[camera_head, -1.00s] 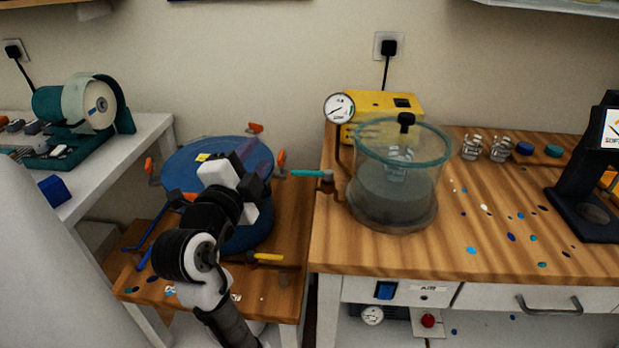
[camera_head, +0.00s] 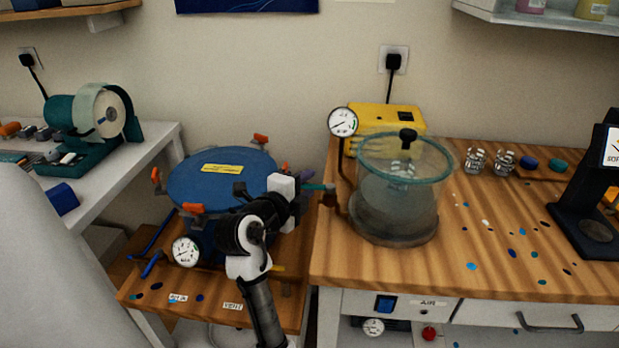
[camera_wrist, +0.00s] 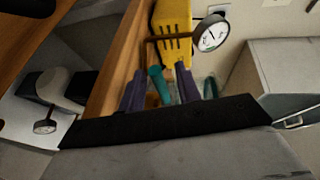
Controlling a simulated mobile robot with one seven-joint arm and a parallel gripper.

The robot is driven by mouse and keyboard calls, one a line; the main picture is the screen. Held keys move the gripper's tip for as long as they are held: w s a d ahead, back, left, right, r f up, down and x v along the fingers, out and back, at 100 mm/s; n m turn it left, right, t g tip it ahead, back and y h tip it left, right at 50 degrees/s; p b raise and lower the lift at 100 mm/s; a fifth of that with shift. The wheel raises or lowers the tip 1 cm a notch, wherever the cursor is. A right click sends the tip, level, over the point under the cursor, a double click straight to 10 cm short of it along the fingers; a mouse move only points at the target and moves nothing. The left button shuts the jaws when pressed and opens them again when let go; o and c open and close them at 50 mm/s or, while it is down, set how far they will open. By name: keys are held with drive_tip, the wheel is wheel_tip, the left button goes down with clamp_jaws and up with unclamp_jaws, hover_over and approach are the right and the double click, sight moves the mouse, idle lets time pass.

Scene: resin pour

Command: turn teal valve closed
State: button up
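The teal valve handle (camera_head: 316,187) sticks out to the left from the pipe fitting beside the clear vacuum chamber (camera_head: 398,205). My gripper (camera_head: 302,184) is at its left end. In the wrist view, the handle (camera_wrist: 159,86) lies between the two purple fingers of my gripper (camera_wrist: 160,88). The fingers are apart, with gaps beside the handle, so it appears not gripped. The dark palm edge hides the near part of the fingers. My arm partly covers the handle's left end in the head view.
A round gauge (camera_head: 342,122) and a yellow pump (camera_head: 386,118) stand behind the valve. A blue-lidded pot (camera_head: 215,180) with orange clamps sits left of my arm, on a low wooden stand. Two glass cups (camera_head: 489,162) stand at right. The wooden bench (camera_head: 470,262) has open room in front.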

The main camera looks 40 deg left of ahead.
drive_tip(key=shift+x, duration=1)
clamp_jaws()
